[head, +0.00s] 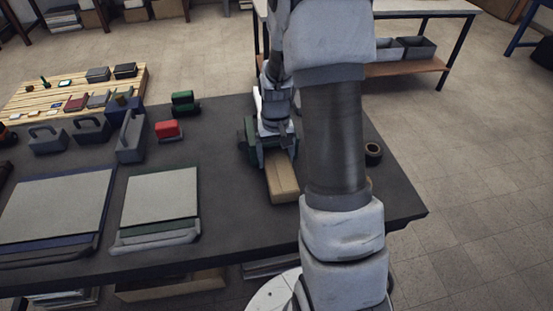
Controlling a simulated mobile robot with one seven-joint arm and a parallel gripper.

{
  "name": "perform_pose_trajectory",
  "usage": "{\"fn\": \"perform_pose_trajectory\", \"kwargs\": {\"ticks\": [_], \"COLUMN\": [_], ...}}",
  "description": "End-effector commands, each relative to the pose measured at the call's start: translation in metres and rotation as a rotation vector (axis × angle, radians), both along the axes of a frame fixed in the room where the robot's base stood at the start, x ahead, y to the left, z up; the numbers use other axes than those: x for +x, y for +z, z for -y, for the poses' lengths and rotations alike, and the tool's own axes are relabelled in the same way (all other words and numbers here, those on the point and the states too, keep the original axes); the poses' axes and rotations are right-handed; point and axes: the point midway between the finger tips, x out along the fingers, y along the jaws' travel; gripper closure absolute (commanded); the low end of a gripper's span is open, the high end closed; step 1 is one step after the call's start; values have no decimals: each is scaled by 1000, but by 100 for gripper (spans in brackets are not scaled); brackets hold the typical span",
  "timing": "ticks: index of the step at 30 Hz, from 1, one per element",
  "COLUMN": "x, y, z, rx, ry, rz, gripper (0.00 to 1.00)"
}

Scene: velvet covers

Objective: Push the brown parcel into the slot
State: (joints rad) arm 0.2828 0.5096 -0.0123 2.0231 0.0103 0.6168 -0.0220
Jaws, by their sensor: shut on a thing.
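The brown parcel (283,182) lies on the dark table, long and box-shaped, its near end pointing toward me. My gripper (277,148) is over the parcel's far end and shut on it. A dark green and grey body (247,143) shows around and behind the gripper, mostly hidden by it. I cannot make out a slot opening; my wrist and arm cover that area.
A black tape roll (373,153) stands right of my arm. A red block (168,130) and a green block (184,104) lie to the left. Grey handled boxes (92,131) and flat panels (160,196) fill the left side. Bare dark table (225,205) lies left of the parcel.

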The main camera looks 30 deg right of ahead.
Motion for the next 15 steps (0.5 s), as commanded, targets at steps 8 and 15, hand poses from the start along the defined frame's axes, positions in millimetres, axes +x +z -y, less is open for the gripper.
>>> {"fn": "perform_pose_trajectory", "kwargs": {"ticks": [8, 15], "x": [8, 12], "y": [2, 3], "z": [2, 3], "rx": [-5, -6], "ry": [0, 0], "rz": [17, 20], "gripper": [92, 92]}}
